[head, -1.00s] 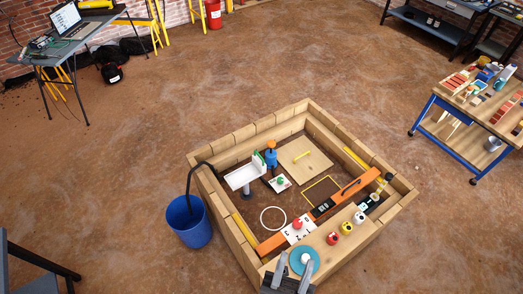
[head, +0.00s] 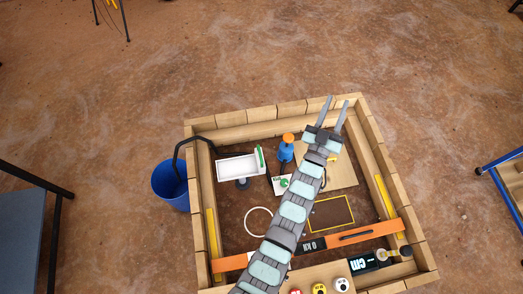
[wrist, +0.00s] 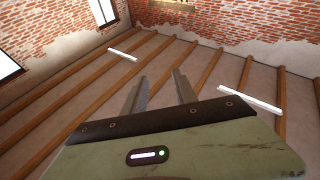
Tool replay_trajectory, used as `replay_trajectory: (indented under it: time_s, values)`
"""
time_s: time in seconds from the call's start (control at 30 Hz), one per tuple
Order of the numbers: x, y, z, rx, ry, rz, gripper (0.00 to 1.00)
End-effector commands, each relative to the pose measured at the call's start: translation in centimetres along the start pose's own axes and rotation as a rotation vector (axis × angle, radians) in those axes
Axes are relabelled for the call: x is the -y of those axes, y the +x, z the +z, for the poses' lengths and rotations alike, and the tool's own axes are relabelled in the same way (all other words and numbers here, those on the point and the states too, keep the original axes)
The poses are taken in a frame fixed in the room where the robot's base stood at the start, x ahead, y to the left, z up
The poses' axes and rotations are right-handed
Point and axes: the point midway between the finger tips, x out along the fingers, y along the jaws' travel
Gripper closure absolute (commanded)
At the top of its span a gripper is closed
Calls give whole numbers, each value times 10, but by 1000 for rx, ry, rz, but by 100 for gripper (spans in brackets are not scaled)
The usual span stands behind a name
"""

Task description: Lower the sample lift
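I cannot tell for certain which part is the sample lift. A white tray (head: 238,168) stands on a short dark post inside the wooden frame, with a green upright piece at its right end. Right of it is a blue cylinder with an orange top (head: 287,147). A white plate with a green knob (head: 281,184) lies just below, partly beside my arm. My gripper (head: 336,100) is over the frame's far edge, open and empty, away from these things. In the wrist view my gripper (wrist: 159,76) has its fingers apart and faces the ceiling.
The wooden frame (head: 262,114) surrounds the pit. An orange beam (head: 375,231) with a "0 kg" display crosses its near part. A wooden panel (head: 340,175) lies inside at right. A blue bucket (head: 170,188) with a black hose stands left.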

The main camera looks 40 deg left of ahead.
Motion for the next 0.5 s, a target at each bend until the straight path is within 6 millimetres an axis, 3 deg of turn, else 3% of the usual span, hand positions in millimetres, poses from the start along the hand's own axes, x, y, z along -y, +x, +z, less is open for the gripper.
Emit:
replay_trajectory:
  time_s: [0.03, 0.2, 0.37, 0.5]
  values:
    - [30, 13, 44, 93, -7, -47, 66]
    - [110, 33, 155, 456, -67, -185, 66]
    - [180, 19, 230, 783, -146, -306, 66]
    - [230, -20, 273, 1073, -232, -405, 66]
